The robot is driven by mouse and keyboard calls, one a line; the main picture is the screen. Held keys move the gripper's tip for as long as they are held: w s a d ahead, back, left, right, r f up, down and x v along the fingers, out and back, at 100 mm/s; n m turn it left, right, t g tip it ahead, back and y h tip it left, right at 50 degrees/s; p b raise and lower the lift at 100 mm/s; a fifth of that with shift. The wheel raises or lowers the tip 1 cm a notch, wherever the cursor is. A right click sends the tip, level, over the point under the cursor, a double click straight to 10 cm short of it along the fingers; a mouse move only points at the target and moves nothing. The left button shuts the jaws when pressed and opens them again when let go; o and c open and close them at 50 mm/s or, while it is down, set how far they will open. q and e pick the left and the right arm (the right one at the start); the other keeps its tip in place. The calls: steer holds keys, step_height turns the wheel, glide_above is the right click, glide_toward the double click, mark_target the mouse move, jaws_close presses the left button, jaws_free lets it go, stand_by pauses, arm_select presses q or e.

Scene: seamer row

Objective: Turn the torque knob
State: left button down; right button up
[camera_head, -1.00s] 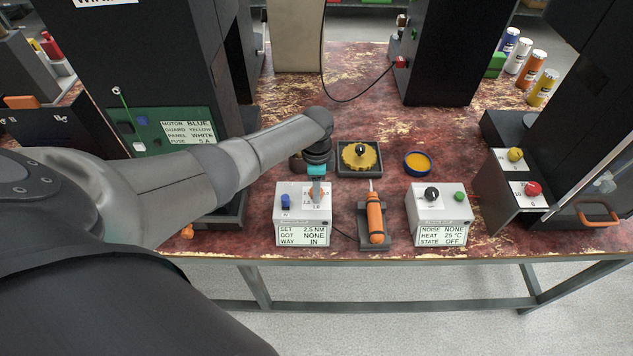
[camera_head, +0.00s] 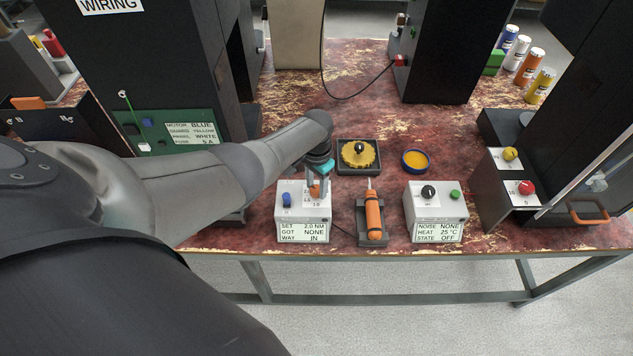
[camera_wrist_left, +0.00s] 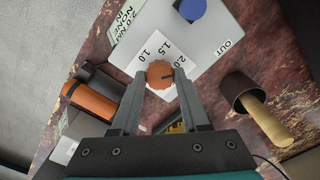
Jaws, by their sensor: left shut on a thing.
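The torque knob is a small ribbed orange knob (camera_head: 315,190) on top of a white box (camera_head: 318,212) at the bench's front. The box's display (camera_head: 303,233) reads SET 2.0 NM, GOT NONE, WAY IN. My left gripper (camera_head: 317,182) comes down from above, shut on the knob and partly covering it. In the left wrist view the knob (camera_wrist_left: 160,73) sits between the fingertips (camera_wrist_left: 162,84), over a dial plate marked 1.0, 1.5 and 2.0. Its dark pointer mark faces about the 2.0 side. My right gripper is not in view.
A blue knob (camera_head: 286,199) is on the same box. An orange screwdriver (camera_head: 374,216) lies in a holder just right. Further right is another white box (camera_head: 440,208) with a black knob. A yellow gear (camera_head: 359,155) and a round yellow dish (camera_head: 415,161) lie behind.

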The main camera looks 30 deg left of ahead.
mark_target(317, 189)
arm_select(q)
steer(key=shift+n, duration=0.3)
steer(key=shift+c, duration=2.1)
jaws_free()
steer(key=shift+r+p, duration=0.45)
steer(key=shift+r, duration=0.1)
step_height(317, 189, up, 14)
steer(key=p, duration=0.5)
